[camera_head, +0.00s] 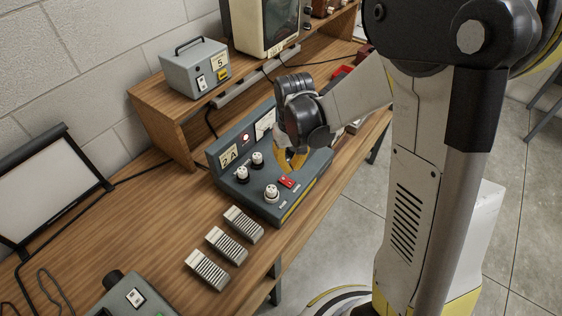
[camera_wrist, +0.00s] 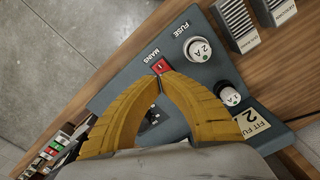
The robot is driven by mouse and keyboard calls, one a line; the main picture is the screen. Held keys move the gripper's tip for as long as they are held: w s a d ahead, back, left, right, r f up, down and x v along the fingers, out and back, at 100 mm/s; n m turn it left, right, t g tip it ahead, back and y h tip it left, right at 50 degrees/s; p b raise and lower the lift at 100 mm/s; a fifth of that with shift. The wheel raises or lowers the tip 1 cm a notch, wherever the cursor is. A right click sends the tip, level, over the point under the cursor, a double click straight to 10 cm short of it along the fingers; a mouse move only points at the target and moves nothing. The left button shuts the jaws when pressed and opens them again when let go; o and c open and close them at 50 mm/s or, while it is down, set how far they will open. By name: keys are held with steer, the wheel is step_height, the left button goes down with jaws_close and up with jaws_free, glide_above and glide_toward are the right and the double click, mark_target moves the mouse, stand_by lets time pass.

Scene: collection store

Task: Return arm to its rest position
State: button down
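My gripper (camera_head: 291,160) has yellow curved fingers and hangs over the sloped grey-blue console (camera_head: 226,180) on the wooden bench. In the wrist view the two fingertips (camera_wrist: 160,78) meet, with nothing visible between them, so the gripper is shut and empty. The tips lie beside the red MAINS switch (camera_wrist: 161,67) in that view; I cannot tell whether they touch it. The same red switch (camera_head: 287,182) shows in the head view just below the fingers. My arm reaches in from the right, and my wrist hides part of the console's back.
White-topped fuse holders (camera_head: 271,192) stand up from the console. Several ribbed grey blocks (camera_head: 227,246) lie in front of it. A wooden shelf (camera_head: 160,125) behind carries a grey box (camera_head: 196,68) marked 5. Open floor (camera_head: 345,245) lies right of the bench.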

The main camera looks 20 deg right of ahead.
steer(key=s+r+m+t+b, duration=0.1)
steer(key=s+r+t+b, duration=0.6)
steer(key=s, duration=0.5)
steer(key=shift+s+r+b, duration=0.3)
steer(key=shift+s+b, duration=0.1)
steer(key=shift+b, duration=0.75)
stand_by(0.8)
